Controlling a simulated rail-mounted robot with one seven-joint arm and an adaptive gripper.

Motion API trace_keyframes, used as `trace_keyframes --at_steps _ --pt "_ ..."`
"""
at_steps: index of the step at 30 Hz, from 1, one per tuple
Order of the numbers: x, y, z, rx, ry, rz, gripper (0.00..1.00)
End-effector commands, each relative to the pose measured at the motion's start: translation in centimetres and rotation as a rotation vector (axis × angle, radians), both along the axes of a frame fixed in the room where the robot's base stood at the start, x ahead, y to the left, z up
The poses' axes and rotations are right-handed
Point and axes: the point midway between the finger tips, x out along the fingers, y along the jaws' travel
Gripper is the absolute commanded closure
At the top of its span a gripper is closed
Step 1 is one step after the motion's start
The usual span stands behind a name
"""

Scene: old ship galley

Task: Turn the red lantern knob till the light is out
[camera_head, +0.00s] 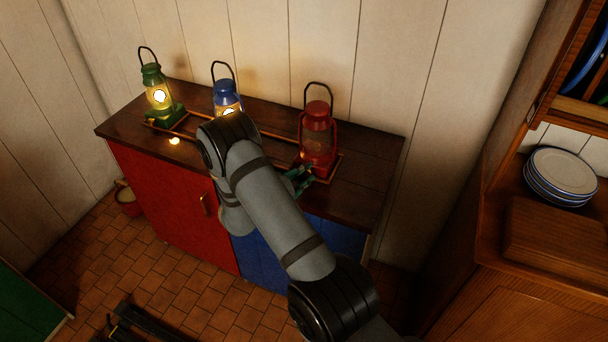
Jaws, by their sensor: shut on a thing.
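The red lantern (318,135) stands upright at the right of the dark wooden cabinet top, its wire handle raised. Its globe looks dark, with no bright flame like the other lanterns show. My gripper (302,181) is low at the front of the red lantern's base, its greenish fingers reaching in from the left and shut on the knob. The knob itself is too small and too covered by the fingers to make out.
A lit green lantern (157,96) and a lit blue lantern (226,97) stand to the left, the blue one partly behind my arm. A low wooden rail (270,134) runs along the lanterns. Plates (562,175) are stacked on the right-hand counter.

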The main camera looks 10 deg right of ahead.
Motion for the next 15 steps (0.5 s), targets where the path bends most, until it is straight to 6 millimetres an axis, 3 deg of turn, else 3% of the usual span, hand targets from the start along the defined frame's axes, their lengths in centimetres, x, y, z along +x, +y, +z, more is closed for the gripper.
trace_keyframes --at_steps 15 --pt "0.10 0.24 -0.15 -0.147 0.107 0.003 1.00"
